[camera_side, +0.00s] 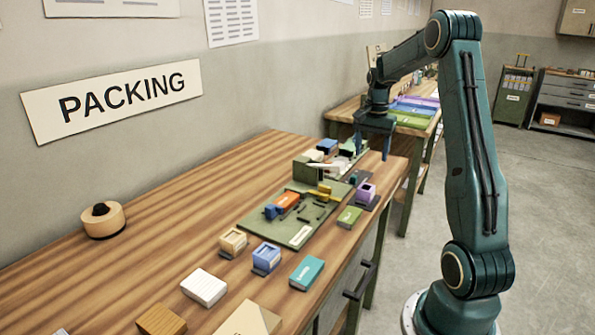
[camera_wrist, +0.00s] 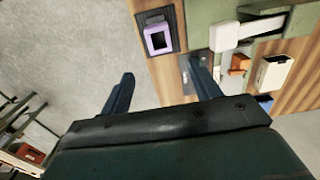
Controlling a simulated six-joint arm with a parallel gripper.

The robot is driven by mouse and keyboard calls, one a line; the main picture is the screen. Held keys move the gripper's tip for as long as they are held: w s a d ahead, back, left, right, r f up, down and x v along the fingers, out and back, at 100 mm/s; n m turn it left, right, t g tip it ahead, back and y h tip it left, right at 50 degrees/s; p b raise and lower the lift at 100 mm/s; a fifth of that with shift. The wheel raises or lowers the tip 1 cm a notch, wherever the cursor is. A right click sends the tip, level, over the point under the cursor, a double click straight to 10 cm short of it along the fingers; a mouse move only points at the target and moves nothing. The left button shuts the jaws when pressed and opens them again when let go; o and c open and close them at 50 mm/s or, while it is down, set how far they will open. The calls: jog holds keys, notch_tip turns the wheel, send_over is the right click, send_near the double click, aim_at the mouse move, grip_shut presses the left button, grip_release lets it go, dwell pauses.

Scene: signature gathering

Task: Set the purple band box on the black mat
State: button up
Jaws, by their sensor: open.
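A purple box (camera_side: 365,192) with an open square top stands on a small dark mat (camera_side: 372,204) at the right edge of the wooden bench. In the wrist view the purple box (camera_wrist: 158,38) sits within the dark mat (camera_wrist: 174,14), at the top centre. My gripper (camera_side: 373,156) is open and empty, above the bench's far right edge and beyond the box. In the wrist view its two fingers (camera_wrist: 160,74) are spread wide, with floor and the bench edge between them; the purple box lies ahead of them, apart.
A green tray (camera_side: 300,236) with an orange block (camera_side: 287,200) and small parts lies left of the mat. A green box (camera_side: 350,217), a blue box (camera_side: 266,257) and a teal box (camera_side: 307,272) stand nearer. The bench's left side is mostly clear.

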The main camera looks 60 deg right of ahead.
dwell(0.3)
jog(key=a+r+n+t+h, duration=0.1)
jog(key=a+r+n, duration=0.35)
jog(key=a, duration=0.55)
jog(key=a+r+n+t, duration=0.1)
jog(key=a+r+n, duration=0.3)
jog(key=a, duration=0.6)
jog(key=s+a+n+t, duration=0.1)
jog(key=s+a+n, duration=0.3)
jog(key=s+a, duration=0.2)
jog(key=s+a+n+t+y, duration=0.1)
jog(key=s+a+n, duration=0.4)
jog(key=a, duration=0.6)
jog(key=shift+s+r+t, duration=0.4)
jog(key=shift+s+t, duration=0.1)
jog(key=shift+t, duration=0.3)
